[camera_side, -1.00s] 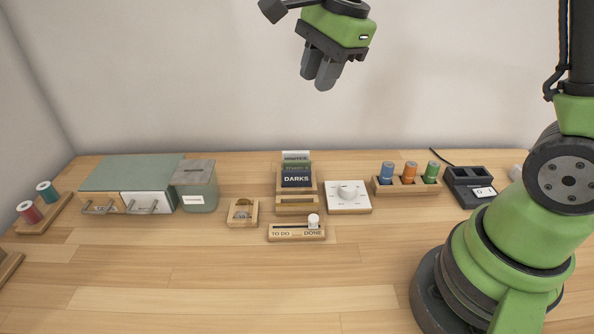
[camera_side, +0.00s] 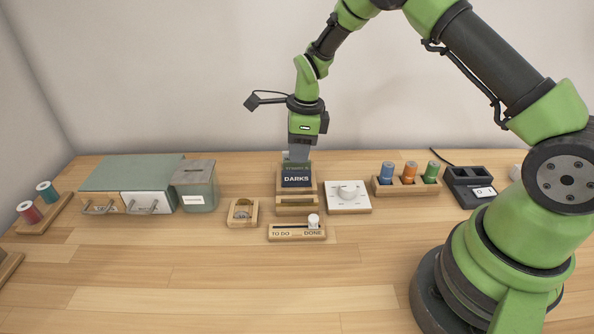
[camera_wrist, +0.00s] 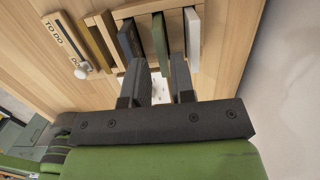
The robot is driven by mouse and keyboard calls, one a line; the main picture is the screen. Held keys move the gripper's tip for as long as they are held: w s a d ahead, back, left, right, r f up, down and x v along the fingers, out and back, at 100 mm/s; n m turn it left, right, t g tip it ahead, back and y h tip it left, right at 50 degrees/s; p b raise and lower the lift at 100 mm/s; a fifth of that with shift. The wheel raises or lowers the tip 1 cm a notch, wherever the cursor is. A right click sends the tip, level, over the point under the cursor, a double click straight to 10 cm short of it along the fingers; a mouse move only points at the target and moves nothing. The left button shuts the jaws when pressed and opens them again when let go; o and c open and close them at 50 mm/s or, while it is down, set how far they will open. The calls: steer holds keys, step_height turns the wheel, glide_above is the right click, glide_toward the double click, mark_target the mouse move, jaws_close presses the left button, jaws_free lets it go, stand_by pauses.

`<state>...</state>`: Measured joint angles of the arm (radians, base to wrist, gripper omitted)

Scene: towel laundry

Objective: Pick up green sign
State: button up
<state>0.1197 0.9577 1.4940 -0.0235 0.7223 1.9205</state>
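The green sign (camera_side: 296,167) stands in a wooden rack (camera_side: 296,210) between the navy DARKS sign (camera_side: 296,181) in front and a white sign behind. In the wrist view the green sign (camera_wrist: 160,38) stands on edge between the navy sign (camera_wrist: 129,38) and the white sign (camera_wrist: 192,38). My gripper (camera_wrist: 159,66) is open. Its two fingers are on either side of the green sign's near end, with small gaps visible. In the side view my gripper (camera_side: 298,155) points down just above the rack, and its fingertips are partly hidden by the signs.
A slider board (camera_side: 297,232) marked TO DO and DONE lies in front of the rack. A dial box (camera_side: 348,207) stands close to its right, a small wooden holder (camera_side: 242,222) to its left. The front of the table is clear.

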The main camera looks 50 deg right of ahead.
step_height(320, 180, down, 4)
steer(key=shift+w+r, duration=0.15)
steer(key=shift+r, duration=0.05)
steer(key=shift+c, duration=0.2)
jaws_close()
steer(key=shift+r, duration=0.1)
